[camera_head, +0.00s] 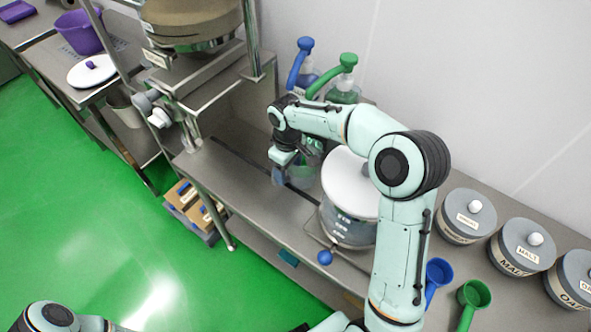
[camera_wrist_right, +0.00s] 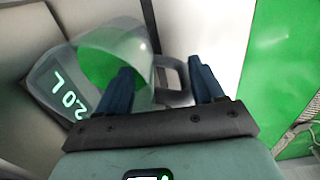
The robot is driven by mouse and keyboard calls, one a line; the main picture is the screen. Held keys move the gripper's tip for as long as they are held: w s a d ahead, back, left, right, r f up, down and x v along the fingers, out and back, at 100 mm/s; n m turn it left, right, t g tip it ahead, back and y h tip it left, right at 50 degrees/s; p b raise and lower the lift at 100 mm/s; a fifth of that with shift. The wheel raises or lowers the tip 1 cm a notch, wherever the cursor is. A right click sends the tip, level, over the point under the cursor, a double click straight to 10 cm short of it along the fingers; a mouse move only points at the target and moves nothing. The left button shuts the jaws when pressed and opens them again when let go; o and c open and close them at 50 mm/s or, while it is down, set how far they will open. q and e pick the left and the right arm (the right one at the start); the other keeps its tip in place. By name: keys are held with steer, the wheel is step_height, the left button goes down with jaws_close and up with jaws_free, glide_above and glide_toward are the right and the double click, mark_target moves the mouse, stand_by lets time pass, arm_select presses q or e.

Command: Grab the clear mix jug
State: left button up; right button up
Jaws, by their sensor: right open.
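The clear mix jug (camera_wrist_right: 140,45) is see-through, with a "2.0 L" mark on its side and a handle (camera_wrist_right: 178,80). In the head view only a part of the jug (camera_head: 304,174) shows, on the steel counter beside my right gripper (camera_head: 283,176). My right gripper (camera_wrist_right: 162,72) is open. In the right wrist view its two dark blue fingers lie on either side of the handle, one over the jug's body. I cannot tell whether they touch it. My left gripper is out of view; only a part of my left arm shows at the bottom left.
A white-lidded clear container (camera_head: 345,229) stands close right of the jug. Blue (camera_head: 301,64) and green (camera_head: 338,82) pump bottles stand behind. A steel frame with a hopper (camera_head: 195,20) rises at the left. Grey canisters (camera_head: 520,247) and scoops (camera_head: 470,300) are at the right.

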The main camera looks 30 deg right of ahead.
jaws_close()
stand_by(1.3)
